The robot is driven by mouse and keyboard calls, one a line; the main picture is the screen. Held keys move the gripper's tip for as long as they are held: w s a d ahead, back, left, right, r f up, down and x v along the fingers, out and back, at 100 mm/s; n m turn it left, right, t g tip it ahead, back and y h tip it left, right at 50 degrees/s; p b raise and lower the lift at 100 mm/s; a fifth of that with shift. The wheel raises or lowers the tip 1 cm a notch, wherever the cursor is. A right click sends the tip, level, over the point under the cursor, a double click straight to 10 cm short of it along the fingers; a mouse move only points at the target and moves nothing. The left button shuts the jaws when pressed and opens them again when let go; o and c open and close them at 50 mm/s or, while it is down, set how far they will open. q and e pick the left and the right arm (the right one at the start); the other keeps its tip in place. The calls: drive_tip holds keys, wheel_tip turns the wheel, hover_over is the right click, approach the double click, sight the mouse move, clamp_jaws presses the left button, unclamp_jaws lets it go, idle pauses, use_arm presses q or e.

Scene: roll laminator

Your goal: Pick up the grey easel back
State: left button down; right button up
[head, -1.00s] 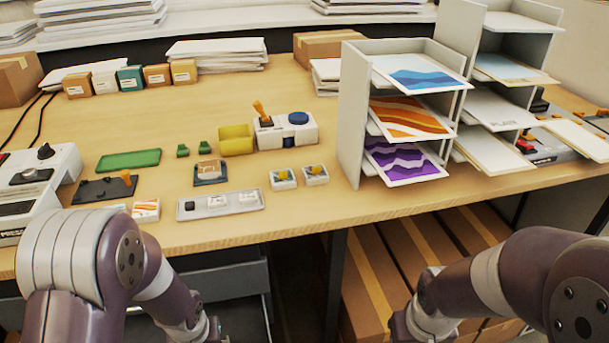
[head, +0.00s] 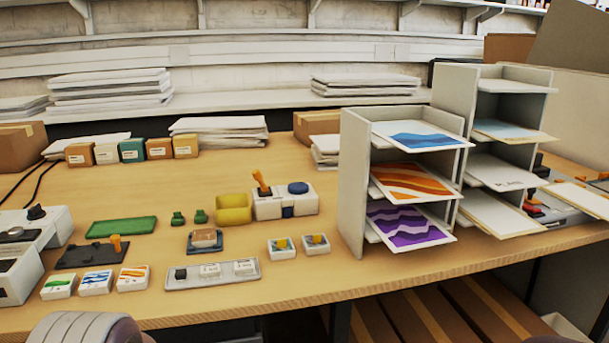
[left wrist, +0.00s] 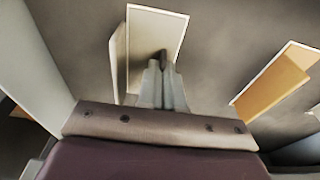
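No part in view is plainly a grey easel back, and I cannot tell which small part it is. In the head view, a light grey tray (head: 188,281) near the front edge holds a dark block and small white pieces. A dark grey plate (head: 78,257) with an orange lever lies left of it. Two white blocks with yellow tops (head: 282,248) sit to the right.
A grey shelf rack (head: 352,190) with colored prints stands right of center. A yellow bin (head: 233,209), a white machine with a blue knob (head: 285,204) and a green mat (head: 122,227) are behind. Small cards (head: 96,283) lie front left.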

wheel_tip(320, 180, up, 12)
drive_tip(key=p, duration=1.2)
drive_tip(key=shift+r, duration=0.2)
